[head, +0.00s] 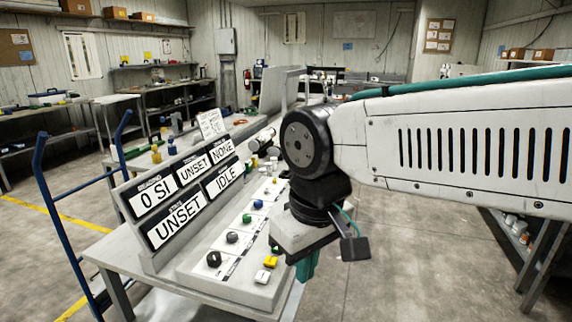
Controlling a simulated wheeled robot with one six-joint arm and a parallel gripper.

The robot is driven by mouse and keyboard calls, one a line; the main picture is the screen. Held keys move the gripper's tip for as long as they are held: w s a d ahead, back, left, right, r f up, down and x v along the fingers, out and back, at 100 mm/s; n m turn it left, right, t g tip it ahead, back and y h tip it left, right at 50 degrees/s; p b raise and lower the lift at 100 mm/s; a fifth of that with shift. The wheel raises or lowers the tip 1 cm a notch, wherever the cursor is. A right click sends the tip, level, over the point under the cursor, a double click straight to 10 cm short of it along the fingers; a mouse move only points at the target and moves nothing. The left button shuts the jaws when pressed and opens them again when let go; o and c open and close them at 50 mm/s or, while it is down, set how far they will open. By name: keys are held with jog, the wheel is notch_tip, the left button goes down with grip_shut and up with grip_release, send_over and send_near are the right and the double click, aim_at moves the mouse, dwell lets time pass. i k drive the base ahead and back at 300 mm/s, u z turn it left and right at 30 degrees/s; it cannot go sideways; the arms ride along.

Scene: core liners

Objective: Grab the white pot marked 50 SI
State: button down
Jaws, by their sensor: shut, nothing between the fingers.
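I cannot make out a white pot with a readable 50 SI mark. Some small pale and yellow items (256,161) stand on the bench behind the sign panel, too small to identify. A white cylinder with dark parts (262,140) lies tilted near them. My gripper (306,268) points down at the right front edge of the console, with only a teal part showing below the wrist. It is shut and empty. My arm and wrist hide part of the bench behind them.
A sign panel (183,190) reads 0 SI, UNSET, NONE, UNSET and IDLE. The sloped console (235,265) carries several coloured knobs and yellow and white buttons. A blue-railed cart (62,215) stands left. Open floor (400,250) lies right, before a shelf (520,245).

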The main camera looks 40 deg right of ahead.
aim_at(274, 160)
jog(key=z, duration=1.95)
jog(key=i, duration=3.1)
jog(key=u, duration=2.6)
